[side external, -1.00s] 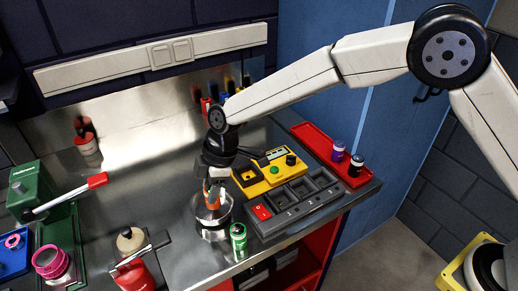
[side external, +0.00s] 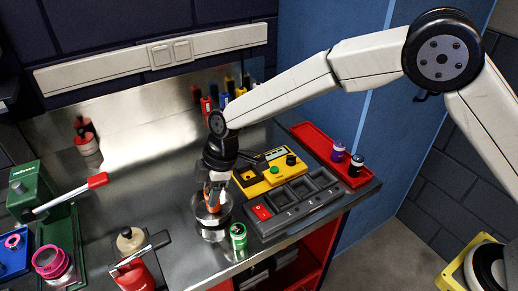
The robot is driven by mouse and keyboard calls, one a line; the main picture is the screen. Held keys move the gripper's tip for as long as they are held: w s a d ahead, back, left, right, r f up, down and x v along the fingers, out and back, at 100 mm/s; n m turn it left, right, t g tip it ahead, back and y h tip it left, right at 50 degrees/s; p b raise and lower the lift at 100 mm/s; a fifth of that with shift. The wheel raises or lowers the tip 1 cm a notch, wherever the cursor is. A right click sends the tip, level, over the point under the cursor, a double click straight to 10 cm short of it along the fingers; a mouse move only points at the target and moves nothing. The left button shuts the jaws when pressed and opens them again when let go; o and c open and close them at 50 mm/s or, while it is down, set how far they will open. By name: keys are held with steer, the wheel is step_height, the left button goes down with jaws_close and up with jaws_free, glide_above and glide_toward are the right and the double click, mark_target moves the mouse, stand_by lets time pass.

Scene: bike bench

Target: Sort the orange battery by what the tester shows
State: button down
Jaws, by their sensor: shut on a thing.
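My gripper (side external: 215,186) is shut on an orange battery (side external: 213,198), which is upright at the mouth of a shiny metal cup (side external: 214,227). I cannot tell whether the battery's lower end is inside the cup or just above it. The yellow tester (side external: 268,170) stands to the right of my gripper, with a square dark well, a green button, a black knob and a small display. The display is too small to read from here.
A dark grey tray with several bays (side external: 293,203) and a red switch is in front of the tester. A red tray (side external: 318,146) at right holds a purple and a black battery. A green can-like cylinder (side external: 238,236) stands beside the cup. A red bottle (side external: 134,274) is at front left.

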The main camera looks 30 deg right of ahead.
mark_target(224, 207)
steer(key=shift+f, duration=0.4)
stand_by(0.3)
steer(key=shift+c, duration=0.8)
jaws_free()
steer(key=v, duration=0.8)
steer(key=s+d+f+m+t+h, duration=0.1)
steer(key=s+d+m, duration=0.25)
steer(key=d, duration=0.45)
steer(key=s+d+m+h, duration=0.1)
steer(key=s+d+m, duration=0.25)
steer(key=d, duration=0.45)
steer(key=s+d+f+m+t+h, duration=0.1)
steer(key=s+d+m, duration=0.2)
steer(key=d+m, duration=0.35)
steer(key=s+d+f+m, duration=0.1)
steer(key=s+d+m, duration=0.1)
steer(key=s+d, duration=0.5)
steer(key=shift+s+d+f+m, duration=0.3)
steer(key=shift+s+m, duration=0.05)
steer(key=shift+s, duration=0.1)
